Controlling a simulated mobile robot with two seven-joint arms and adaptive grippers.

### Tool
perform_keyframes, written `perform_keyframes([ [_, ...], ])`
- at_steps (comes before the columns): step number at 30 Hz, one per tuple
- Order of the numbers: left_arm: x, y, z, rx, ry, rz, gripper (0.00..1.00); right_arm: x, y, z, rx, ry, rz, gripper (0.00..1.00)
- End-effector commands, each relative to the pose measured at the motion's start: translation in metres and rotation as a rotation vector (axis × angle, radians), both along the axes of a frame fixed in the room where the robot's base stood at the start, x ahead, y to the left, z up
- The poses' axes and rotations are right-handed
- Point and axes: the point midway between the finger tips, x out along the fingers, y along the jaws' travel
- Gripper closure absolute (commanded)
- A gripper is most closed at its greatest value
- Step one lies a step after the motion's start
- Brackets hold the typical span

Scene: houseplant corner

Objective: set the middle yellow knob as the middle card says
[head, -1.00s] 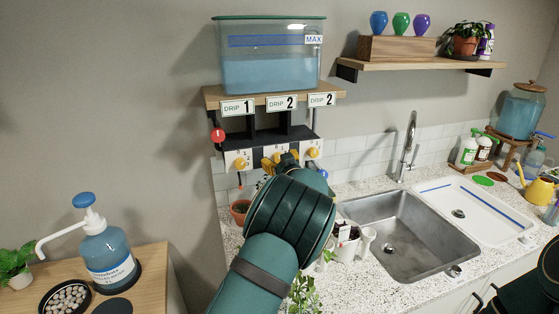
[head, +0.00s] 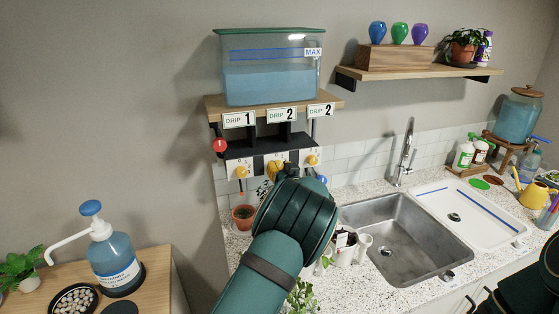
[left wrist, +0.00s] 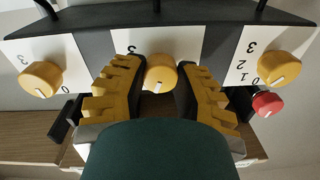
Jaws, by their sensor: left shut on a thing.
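The middle card (head: 281,115) under the tank reads DRIP 2. Below it, in the left wrist view, the middle yellow knob (left wrist: 160,73) sits on its white plate (left wrist: 185,42). My left gripper (left wrist: 160,84) has a yellow ridged finger on each side of this knob and is shut on it. The knob's white mark points to the bottom of that upside-down picture. An inverted 3 shows on the plate; its other numbers are hidden. My right gripper is not in view.
Yellow knobs (head: 241,172) and (head: 312,160) flank the middle one closely. A red button (left wrist: 267,104) juts out beside one. The blue-filled tank (head: 268,80) stands on the shelf above. A potted plant (head: 243,217) and sink (head: 400,240) are below.

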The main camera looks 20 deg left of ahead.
Motion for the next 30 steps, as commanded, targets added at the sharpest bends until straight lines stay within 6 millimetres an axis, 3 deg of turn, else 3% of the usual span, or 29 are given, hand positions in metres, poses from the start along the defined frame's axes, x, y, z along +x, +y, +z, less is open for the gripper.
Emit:
perform_keyframes([
  [3, 0.000, 0.000, 0.005, 0.095, 0.063, 0.000, 1.00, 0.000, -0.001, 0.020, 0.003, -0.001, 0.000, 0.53],
  [12, 0.000, 0.000, 0.004, 0.332, 0.220, 0.000, 1.00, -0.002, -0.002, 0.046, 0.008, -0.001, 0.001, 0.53],
  [30, 0.001, 0.000, 0.002, 0.748, 0.501, 0.001, 1.00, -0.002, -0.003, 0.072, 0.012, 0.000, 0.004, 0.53],
])
